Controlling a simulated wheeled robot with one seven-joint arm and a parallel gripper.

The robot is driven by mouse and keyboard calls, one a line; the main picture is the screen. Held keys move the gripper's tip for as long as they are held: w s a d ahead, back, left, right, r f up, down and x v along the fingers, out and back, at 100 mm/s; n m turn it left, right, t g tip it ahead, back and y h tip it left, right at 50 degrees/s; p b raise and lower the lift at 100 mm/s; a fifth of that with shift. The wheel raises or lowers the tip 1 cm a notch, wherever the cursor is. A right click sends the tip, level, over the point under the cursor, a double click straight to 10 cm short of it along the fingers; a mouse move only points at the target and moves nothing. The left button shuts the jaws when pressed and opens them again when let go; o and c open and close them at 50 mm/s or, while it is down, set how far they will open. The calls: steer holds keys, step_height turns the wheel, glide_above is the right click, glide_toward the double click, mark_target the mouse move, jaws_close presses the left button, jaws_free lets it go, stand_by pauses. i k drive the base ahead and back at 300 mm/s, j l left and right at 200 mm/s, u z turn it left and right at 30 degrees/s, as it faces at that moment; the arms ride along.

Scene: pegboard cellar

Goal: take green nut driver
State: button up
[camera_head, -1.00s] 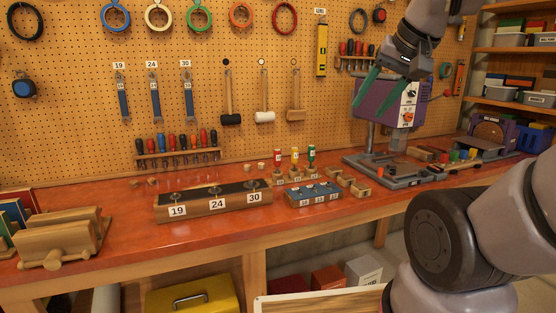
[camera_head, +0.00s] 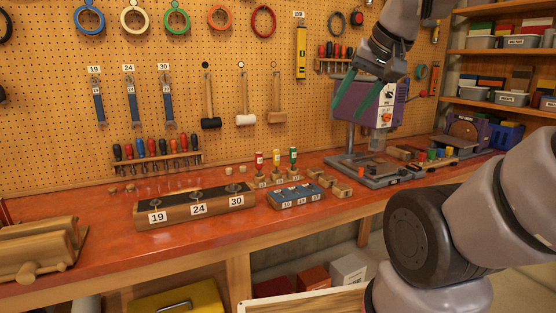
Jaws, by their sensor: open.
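The green nut driver (camera_head: 293,158) stands upright in a small wooden holder (camera_head: 266,183) on the red bench, at the right end of a row of three. The yellow nut driver (camera_head: 276,161) is beside it on the left, and the red one (camera_head: 259,161) stands at the left end. My gripper (camera_head: 361,95) hangs in the air at upper right, in front of the purple drill press. Its two green fingers are spread apart with nothing between them. It is above and to the right of the green driver, well apart from it.
A blue numbered block (camera_head: 295,196) sits in front of the drivers. A long block marked 19, 24, 30 (camera_head: 195,206) lies to the left, and small wooden blocks (camera_head: 342,189) to the right. The drill press (camera_head: 392,104) stands behind my gripper. Bare bench (camera_head: 90,235) lies at left.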

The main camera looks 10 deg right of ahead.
mark_target(293, 151)
steer(key=i+l+u, duration=0.4)
steer(key=l, duration=0.2)
steer(key=i+l+u, duration=0.2)
steer(key=l, duration=0.15)
steer(key=i+l+u, duration=0.25)
steer(key=l+u, duration=0.2)
steer(key=l, duration=0.3)
